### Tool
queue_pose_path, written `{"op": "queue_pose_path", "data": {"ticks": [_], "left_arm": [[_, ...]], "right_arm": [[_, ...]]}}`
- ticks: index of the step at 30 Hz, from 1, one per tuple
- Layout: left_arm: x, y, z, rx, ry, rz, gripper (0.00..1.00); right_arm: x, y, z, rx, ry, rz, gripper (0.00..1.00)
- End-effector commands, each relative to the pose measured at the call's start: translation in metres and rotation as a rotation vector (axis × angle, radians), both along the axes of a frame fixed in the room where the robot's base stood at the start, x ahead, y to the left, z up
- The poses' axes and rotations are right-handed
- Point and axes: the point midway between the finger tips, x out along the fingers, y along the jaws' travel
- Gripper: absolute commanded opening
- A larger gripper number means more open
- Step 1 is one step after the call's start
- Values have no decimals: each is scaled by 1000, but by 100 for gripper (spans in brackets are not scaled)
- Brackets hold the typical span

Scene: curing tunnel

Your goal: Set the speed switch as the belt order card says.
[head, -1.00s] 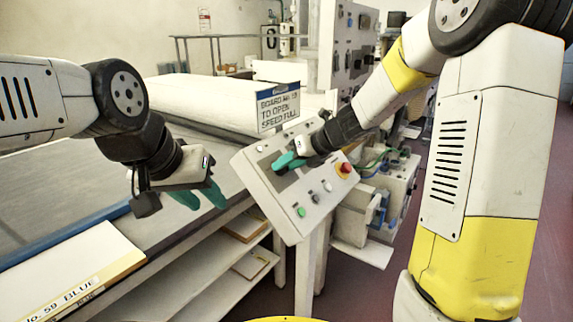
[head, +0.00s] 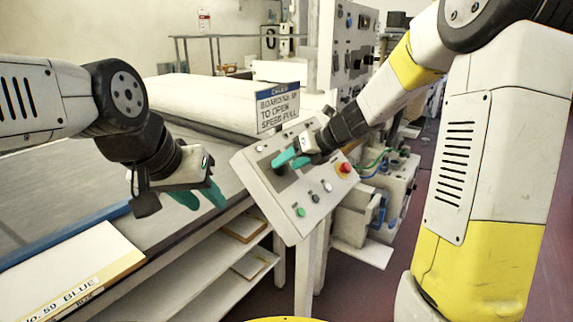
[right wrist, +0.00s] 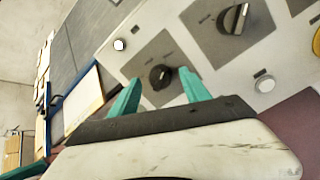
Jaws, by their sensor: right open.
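The grey control panel (head: 275,208) is tilted towards me. In the right wrist view, a small black rotary knob (right wrist: 160,76) sits on a dark plate, and a larger knob (right wrist: 235,19) is up and to the right. Their labels are too blurred to read. My right gripper (head: 291,159) is open at the panel, its green fingertips either side of the small knob; contact is unclear. My left gripper (head: 201,196) is open and empty over the belt edge.
The panel also carries a green button (head: 300,212) and a red stop button on yellow (head: 345,168). A white board marked "BLUE" (head: 75,265) lies at the lower left. Shelves (head: 185,285) are under the belt table. A tall switch cabinet (head: 350,45) stands behind.

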Motion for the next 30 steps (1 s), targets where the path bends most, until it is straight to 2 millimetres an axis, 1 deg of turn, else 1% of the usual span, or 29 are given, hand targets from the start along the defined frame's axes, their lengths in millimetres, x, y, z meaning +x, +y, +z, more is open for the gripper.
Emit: {"op": "queue_pose_path", "data": {"ticks": [3, 10, 15, 24, 26, 29, 30], "left_arm": [[0, 0, 0, 0, 0, 0, 36], [0, 0, 0, 0, 0, 0, 36], [0, 0, 0, 0, 0, 0, 36], [0, 0, 0, 0, 0, 0, 36], [0, 0, 0, 0, 0, 0, 36], [0, 0, 0, 0, 0, 0, 36], [0, 0, 0, 0, 0, 0, 36]], "right_arm": [[-9, -15, 15, 0, -4, -3, 55], [-23, -35, 36, 0, -1, -3, 55], [-27, -40, 40, 0, 2, -2, 55], [-30, -40, 41, -12, -13, 14, 55], [-37, -40, 45, -48, -52, 59, 55], [-62, -42, 55, -175, -188, 223, 55], [-76, -44, 59, -249, -266, 317, 55]]}}
